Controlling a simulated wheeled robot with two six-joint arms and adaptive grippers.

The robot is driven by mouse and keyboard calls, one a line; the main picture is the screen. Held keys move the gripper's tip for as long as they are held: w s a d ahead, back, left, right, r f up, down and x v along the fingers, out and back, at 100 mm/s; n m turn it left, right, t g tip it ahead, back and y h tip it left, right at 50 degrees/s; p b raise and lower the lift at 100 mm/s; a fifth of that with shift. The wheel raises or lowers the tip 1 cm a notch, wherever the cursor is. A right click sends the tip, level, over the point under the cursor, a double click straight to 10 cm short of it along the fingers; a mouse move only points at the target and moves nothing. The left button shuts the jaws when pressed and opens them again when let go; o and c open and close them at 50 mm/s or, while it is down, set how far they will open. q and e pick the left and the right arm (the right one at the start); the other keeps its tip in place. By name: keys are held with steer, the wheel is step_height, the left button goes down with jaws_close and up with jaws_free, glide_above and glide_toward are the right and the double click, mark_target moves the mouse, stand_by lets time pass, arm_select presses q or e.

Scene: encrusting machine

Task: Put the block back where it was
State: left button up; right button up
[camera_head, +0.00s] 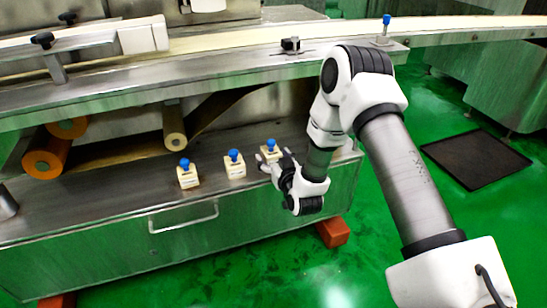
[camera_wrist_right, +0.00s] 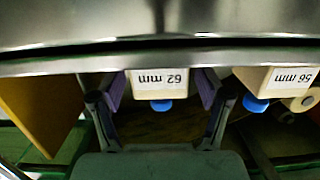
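Three pale blocks with blue knobs stand in a row on the machine's lower metal shelf: a left block (camera_head: 188,179), a middle block (camera_head: 235,169) and a right block (camera_head: 270,152). My right gripper (camera_head: 272,162) is at the right block and partly covers it. In the upside-down right wrist view, the block labelled 62 mm (camera_wrist_right: 162,82) lies between my right gripper's two fingers (camera_wrist_right: 161,98). The pads are very close to its sides; firm contact cannot be made out. A block labelled 56 mm (camera_wrist_right: 275,80) is beside it, outside the fingers. My left gripper is out of view.
The machine's upper ledge (camera_head: 200,85) and conveyor belt (camera_head: 460,30) run above the shelf. Orange-ended rollers (camera_head: 44,163) and a pale roller (camera_head: 174,128) hang at the left. A dark mat (camera_head: 475,158) lies on the open green floor at the right.

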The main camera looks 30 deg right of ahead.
steer(key=shift+r, duration=0.1)
steer(key=shift+s+a+r+p, duration=0.1)
steer(key=shift+s+r+p, duration=0.05)
steer(key=shift+s+p, duration=0.15)
steer(key=p+v, duration=0.3)
steer(key=v, duration=0.8)
steer(key=s+a+f+n+g+y, duration=0.1)
steer(key=s+a+f+g+y, duration=0.1)
steer(key=s+a+f+g, duration=0.4)
steer(key=s+a+f+n+g+y, duration=0.15)
steer(key=s+f, duration=0.25)
steer(key=f, duration=0.5)
steer(key=s+a+f+g, duration=0.2)
steer(key=s+f+g, duration=0.15)
steer(key=s, duration=0.45)
steer(key=s+a+f+g, duration=0.2)
steer(key=s+g, duration=0.3)
steer(key=s, duration=0.3)
step_height(320, 180, up, 35)
steer(key=p, duration=3.5)
steer(key=shift+d, duration=0.15)
